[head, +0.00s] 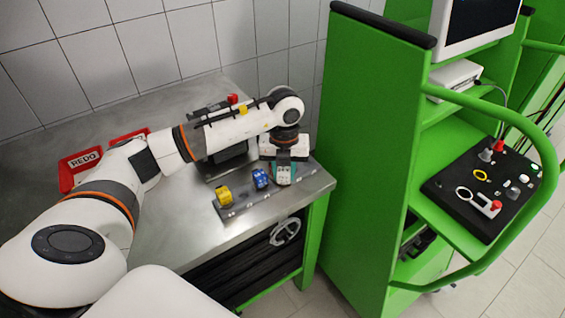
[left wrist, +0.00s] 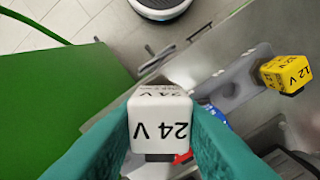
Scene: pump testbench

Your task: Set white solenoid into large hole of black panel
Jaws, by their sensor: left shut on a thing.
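The white solenoid (head: 284,176), marked 24 V, is between the teal fingers of my left gripper (head: 284,170), at the right end of a metal strip on the steel bench. In the left wrist view the fingers of the left gripper (left wrist: 158,135) press on both sides of the white solenoid (left wrist: 160,122). I cannot tell whether it still touches the strip. The black panel (head: 450,184) lies tilted on the green trolley at the right, far from the gripper. It bears a white ring and a yellow ring; its large hole is hard to make out. My right gripper is not in view.
A blue solenoid (head: 260,179) and a yellow solenoid (head: 224,194) stand on the metal strip (head: 243,209) left of the white one. A tall green trolley wall (head: 370,130) rises between bench and panel. A red REDO tray (head: 66,172) sits at the back left.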

